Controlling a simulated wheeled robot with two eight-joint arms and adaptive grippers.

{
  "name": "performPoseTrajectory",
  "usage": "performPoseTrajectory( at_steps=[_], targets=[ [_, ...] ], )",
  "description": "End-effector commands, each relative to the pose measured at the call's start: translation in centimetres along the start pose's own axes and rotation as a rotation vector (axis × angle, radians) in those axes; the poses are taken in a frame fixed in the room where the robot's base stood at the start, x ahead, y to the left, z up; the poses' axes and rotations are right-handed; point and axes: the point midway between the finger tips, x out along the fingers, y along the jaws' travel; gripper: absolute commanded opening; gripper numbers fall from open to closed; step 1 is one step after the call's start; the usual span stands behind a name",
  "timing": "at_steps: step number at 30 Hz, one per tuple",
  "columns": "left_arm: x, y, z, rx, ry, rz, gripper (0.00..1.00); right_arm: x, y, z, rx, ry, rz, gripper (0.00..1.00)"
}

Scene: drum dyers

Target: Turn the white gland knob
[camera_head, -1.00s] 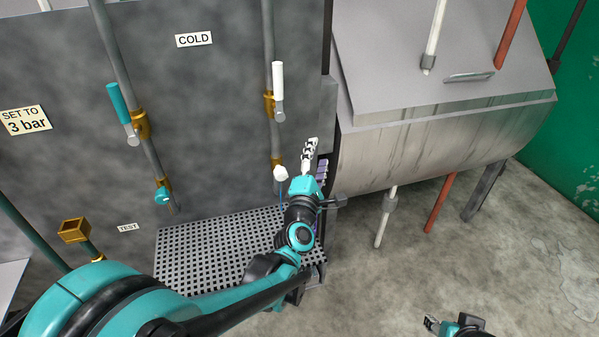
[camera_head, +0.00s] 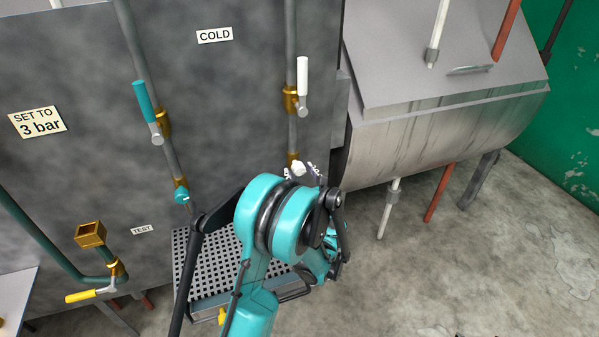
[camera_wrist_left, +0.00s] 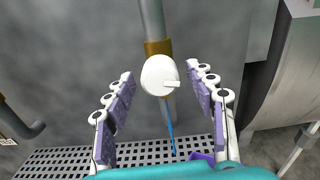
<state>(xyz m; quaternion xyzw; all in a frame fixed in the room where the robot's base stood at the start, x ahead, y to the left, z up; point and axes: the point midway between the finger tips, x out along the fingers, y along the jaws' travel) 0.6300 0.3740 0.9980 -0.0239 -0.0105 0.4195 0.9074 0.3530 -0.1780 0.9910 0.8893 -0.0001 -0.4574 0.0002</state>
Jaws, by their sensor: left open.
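The white gland knob (camera_wrist_left: 158,75) sits on a brass fitting (camera_wrist_left: 160,48) of a grey vertical pipe in the left wrist view. A small white bar stands out from its face. My left gripper (camera_wrist_left: 165,84) is open, with one finger on each side of the knob and gaps between. I cannot tell how deep the knob is between the fingers. In the head view the knob (camera_head: 298,169) shows small at the lower end of the right pipe, and my left arm hides most of the left gripper (camera_head: 305,173) and the area below it.
A white-handled valve (camera_head: 302,78) is above on the same pipe. A teal-handled valve (camera_head: 144,100) and teal knob (camera_head: 181,194) are on the pipe to the left. A perforated shelf (camera_head: 205,262) lies below. A steel drum (camera_head: 440,130) stands close on the right.

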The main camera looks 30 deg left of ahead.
Motion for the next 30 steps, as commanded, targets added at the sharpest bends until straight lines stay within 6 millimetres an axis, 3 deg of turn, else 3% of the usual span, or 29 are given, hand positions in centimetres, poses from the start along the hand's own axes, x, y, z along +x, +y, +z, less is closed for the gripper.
performPoseTrajectory(
  at_steps=[4,12,14,18,24,30],
  targets=[
    [1.2,0.0,0.0,0.001,0.0,0.0,0.56,0.2,0.0,0.1,0.0,0.0,0.0,0.4],
    [1.3,0.0,0.1,0.001,-0.001,-0.002,0.56,0.2,0.0,0.1,0.0,0.0,0.0,0.4],
    [1.3,0.0,0.1,0.001,-0.001,-0.002,0.42,0.2,0.0,0.1,0.0,0.0,0.0,0.4],
    [1.3,0.0,0.1,0.002,-0.001,-0.002,0.06,0.2,0.0,0.1,0.0,0.0,0.0,0.4],
    [1.3,0.0,0.0,0.028,-0.001,-0.002,0.05,0.3,0.0,0.2,0.0,0.0,0.0,0.4],
    [1.3,0.0,-0.1,0.236,-0.001,-0.002,0.05,1.2,0.0,0.8,0.0,0.0,0.0,0.4]
  ],
)
